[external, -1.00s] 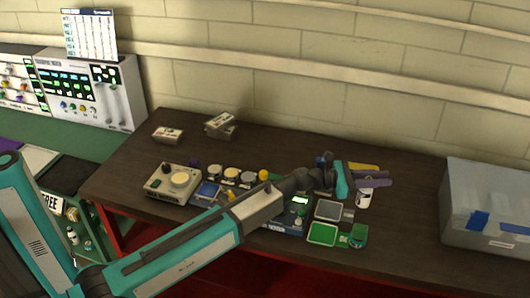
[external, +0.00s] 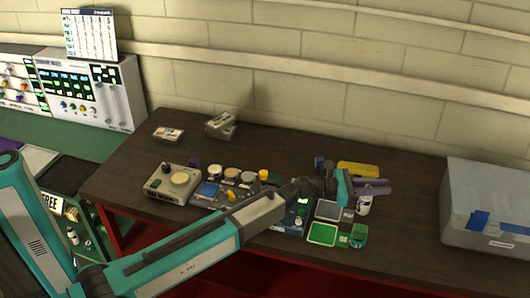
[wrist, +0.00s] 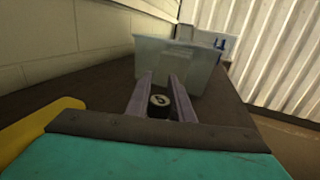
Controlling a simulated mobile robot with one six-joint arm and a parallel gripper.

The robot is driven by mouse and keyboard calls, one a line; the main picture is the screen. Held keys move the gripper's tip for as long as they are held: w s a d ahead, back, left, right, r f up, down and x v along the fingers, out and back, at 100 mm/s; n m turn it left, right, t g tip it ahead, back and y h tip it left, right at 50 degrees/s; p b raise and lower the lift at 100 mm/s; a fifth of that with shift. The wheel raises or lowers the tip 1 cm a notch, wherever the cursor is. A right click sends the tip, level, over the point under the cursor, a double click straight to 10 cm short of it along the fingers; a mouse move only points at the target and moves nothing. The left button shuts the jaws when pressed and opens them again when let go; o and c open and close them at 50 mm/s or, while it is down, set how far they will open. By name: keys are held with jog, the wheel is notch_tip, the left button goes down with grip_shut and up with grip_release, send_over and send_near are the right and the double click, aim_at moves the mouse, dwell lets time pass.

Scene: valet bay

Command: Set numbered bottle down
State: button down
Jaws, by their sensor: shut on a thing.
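The numbered bottle is a small white cylinder (external: 364,206) with a dark top, at the right part of the dark table in the external view. In the wrist view its black cap (wrist: 159,101) with a pale round mark shows between the two fingers. My gripper (external: 377,189) is shut on the bottle, with purple-grey fingers on either side of its upper part; they also show in the wrist view (wrist: 160,98). The bottle looks upright. Whether its base touches the table I cannot tell.
A translucent bin (external: 480,200) stands at the table's right end. A yellow object (external: 358,169) lies behind the gripper. A green-framed tray (external: 322,234) and a green item (external: 358,237) lie in front. Bare table lies between bottle and bin.

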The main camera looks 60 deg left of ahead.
jog(key=c, duration=1.6)
grip_release()
jog(key=shift+o, duration=0.2)
jog(key=shift+r, duration=0.1)
jog(key=b+v, duration=0.1)
jog(key=v, duration=1.1)
